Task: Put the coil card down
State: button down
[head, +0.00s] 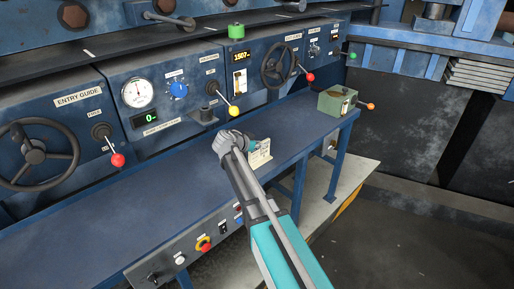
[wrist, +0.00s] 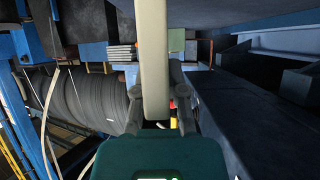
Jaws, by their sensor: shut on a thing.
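The coil card (head: 262,156) is a small cream plate with dark print, upright above or on the blue bench (head: 85,227), right of my wrist in the head view. I cannot tell whether its lower edge touches the bench. My gripper (head: 252,146) is shut on the card and partly hidden by my arm. In the wrist view the card (wrist: 154,55) shows edge-on as a tall pale strip between the two fingers of my gripper (wrist: 156,100).
Control panels with a handwheel (head: 37,155), a yellow-knobbed lever (head: 233,110) and a red-knobbed lever (head: 309,76) stand behind the bench. A green box (head: 335,102) sits at the bench's right end. The bench left of my arm is clear.

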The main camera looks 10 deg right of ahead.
jog(key=shift+f, duration=0.1)
jog(key=c, duration=0.7)
grip_release()
jog(key=shift+s+a+r, duration=0.1)
jog(key=shift+r, duration=0.2)
jog(key=p+v, duration=0.5)
jog(key=v, duration=0.6)
jog(key=shift+s+a+p, duration=0.2)
jog(key=shift+a+p, duration=0.05)
jog(key=shift+p, duration=0.15)
jog(key=shift+s, duration=0.1)
